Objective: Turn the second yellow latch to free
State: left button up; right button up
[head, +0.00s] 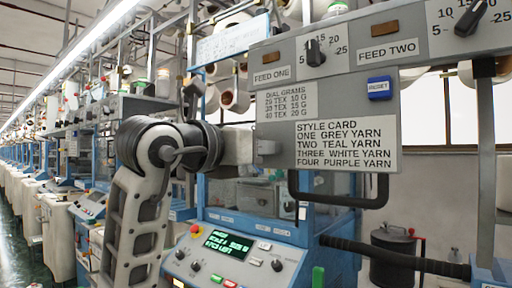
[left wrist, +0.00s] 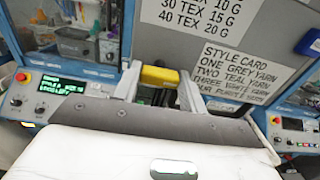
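A yellow latch (left wrist: 160,77) shows in the left wrist view, between the two fingers of my left gripper (left wrist: 158,85). The latch fills nearly the whole gap, and I cannot tell whether the fingers press on it or only stand around it. In the head view my left gripper (head: 262,148) is at the left side of the grey panel (head: 280,122), level with the style card. The latch is hidden there, and I see no other yellow latch in either view. My right gripper is not in view.
A white style card (head: 345,144) and dial card are on the panel. A black bar handle (head: 338,190) juts out below it. A blue reset button (head: 379,88) and dials sit right and above. A control box with a green display (head: 228,243) stands below.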

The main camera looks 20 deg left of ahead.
pick_arm(q)
jog(key=shift+n, duration=0.3)
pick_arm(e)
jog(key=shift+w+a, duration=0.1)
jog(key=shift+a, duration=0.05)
pick_arm(q)
jog(key=shift+a+f+n+b, duration=0.1)
jog(key=shift+n+b, duration=2)
jog(key=shift+n, duration=6.6)
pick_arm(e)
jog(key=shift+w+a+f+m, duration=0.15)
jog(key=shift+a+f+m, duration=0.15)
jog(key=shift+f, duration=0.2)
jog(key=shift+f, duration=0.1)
pick_arm(q)
jog(key=o, duration=1)
